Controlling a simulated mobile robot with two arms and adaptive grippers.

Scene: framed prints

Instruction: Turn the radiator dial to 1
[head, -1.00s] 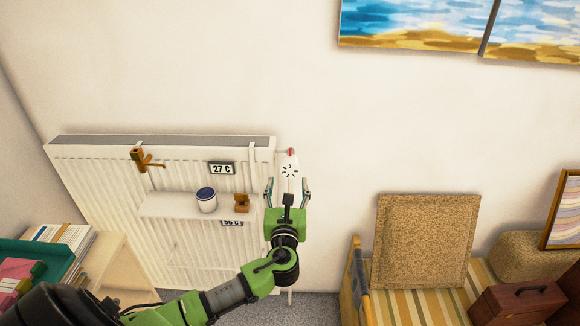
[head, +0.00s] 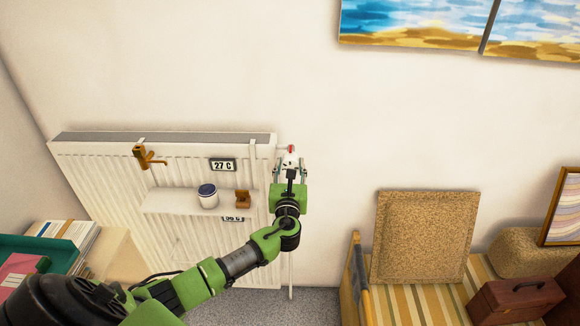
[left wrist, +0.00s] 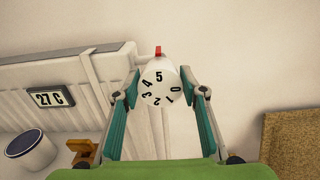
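The radiator dial (left wrist: 161,84) is a white knob with black numbers. In the left wrist view the 5 is at the top by the red marker (left wrist: 158,51), and the 1 is at the lower right. In the head view the dial (head: 291,160) is at the radiator's upper right end, partly hidden by my gripper. My left gripper (head: 290,172) is open at the dial. In the left wrist view its fingers (left wrist: 160,92) stand on either side of the dial, with gaps visible. My right gripper is not in view.
The white radiator (head: 100,170) carries a 27 C display (head: 223,164) and a shelf (head: 165,203) with a blue-lidded jar (head: 208,197) and a small brown object (head: 243,198). A striped bench (head: 405,300) stands at the right.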

